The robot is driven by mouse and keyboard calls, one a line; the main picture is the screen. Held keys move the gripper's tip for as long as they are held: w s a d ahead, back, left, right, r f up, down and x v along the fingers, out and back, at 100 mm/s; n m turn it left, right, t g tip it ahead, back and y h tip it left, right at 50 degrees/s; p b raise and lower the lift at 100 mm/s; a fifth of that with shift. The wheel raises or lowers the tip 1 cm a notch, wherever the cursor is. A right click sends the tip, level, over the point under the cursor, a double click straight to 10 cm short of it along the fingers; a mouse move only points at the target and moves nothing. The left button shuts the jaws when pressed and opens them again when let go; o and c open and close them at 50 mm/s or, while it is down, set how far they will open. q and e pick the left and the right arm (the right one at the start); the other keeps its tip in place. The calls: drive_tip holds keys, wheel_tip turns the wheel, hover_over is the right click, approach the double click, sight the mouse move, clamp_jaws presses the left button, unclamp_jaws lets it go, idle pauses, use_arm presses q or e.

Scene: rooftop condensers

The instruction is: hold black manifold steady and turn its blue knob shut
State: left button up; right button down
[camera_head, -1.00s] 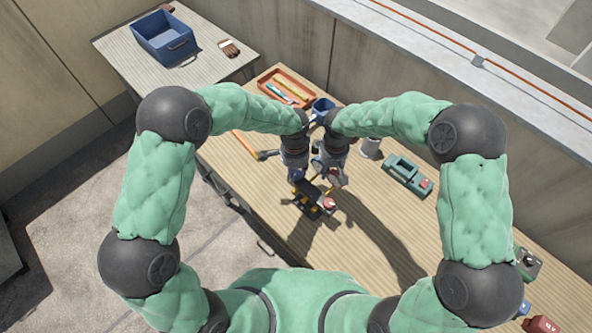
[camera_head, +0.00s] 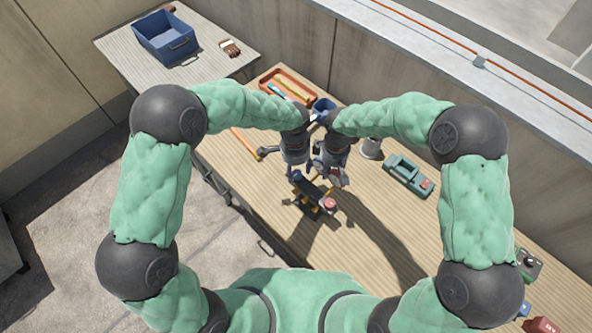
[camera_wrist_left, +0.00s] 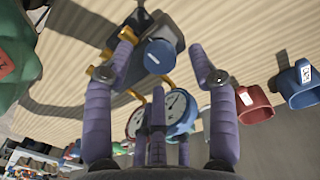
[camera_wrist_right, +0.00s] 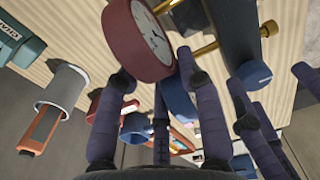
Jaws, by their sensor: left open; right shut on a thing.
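The black manifold (camera_head: 314,191) is on the wooden table below my grippers, with brass fittings, a red knob (camera_head: 330,203) and a blue knob (camera_head: 296,176). In the left wrist view the blue knob (camera_wrist_left: 159,56) lies between the spread fingers of my left gripper (camera_wrist_left: 162,55), which is open and not visibly touching it. A red-rimmed gauge (camera_wrist_right: 137,40) and a blue-rimmed gauge (camera_wrist_left: 178,112) belong to the manifold. My right gripper (camera_wrist_right: 154,72) is shut on the manifold at its gauge side; the exact contact is partly hidden. Both grippers are close together.
An orange tray (camera_head: 287,87) with tools, a small blue container (camera_head: 322,106), a grey cup (camera_head: 371,148) and a green case (camera_head: 408,175) stand around on the table. A blue bin (camera_head: 166,38) is on the far table. The wall bounds the right side.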

use_arm(q)
drive_tip(key=shift+w+a+r, duration=0.1)
drive_tip(key=shift+w+r, duration=0.05)
drive_tip(key=shift+r, duration=3)
use_arm(e)
drive_tip(key=shift+c, duration=1.3)
unclamp_jaws()
drive_tip(key=shift+s+a, duration=0.1)
use_arm(q)
wheel_tip(320, 180, up, 5)
drive_tip(key=p, duration=0.6)
hover_over(296, 172)
use_arm(e)
drive_tip(key=r, duration=0.8)
drive_tip(key=shift+w+r, duration=0.2)
drive_tip(key=shift+r, duration=0.45)
use_arm(q)
drive_tip(key=shift+r, duration=0.55)
use_arm(e)
drive_tip(key=shift+s, duration=0.1)
drive_tip(key=shift+f, duration=0.15)
